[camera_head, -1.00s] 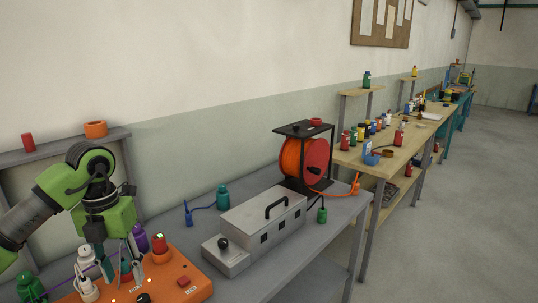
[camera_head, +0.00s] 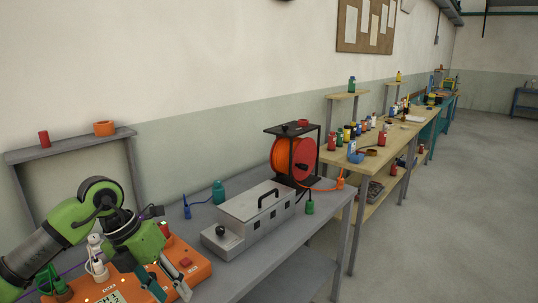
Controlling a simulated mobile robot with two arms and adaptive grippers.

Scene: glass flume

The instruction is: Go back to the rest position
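My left arm comes in from the lower left. My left gripper (camera_head: 172,292) points down and to the right above the orange box (camera_head: 198,267) on the grey bench (camera_head: 245,277). Its two grey fingers stand apart with nothing seen between them, so it is open and empty. A white plug (camera_head: 96,262) and a green plug (camera_head: 50,281) are at the orange box, left of the gripper. The arm and gripper hide part of the box. My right gripper is not in view.
A grey metal case (camera_head: 256,218) with a black handle and an orange cable reel (camera_head: 294,157) stand farther along the bench. A grey shelf (camera_head: 70,144) is behind my arm. A wooden bench (camera_head: 372,158) holds several bottles. The floor at right is clear.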

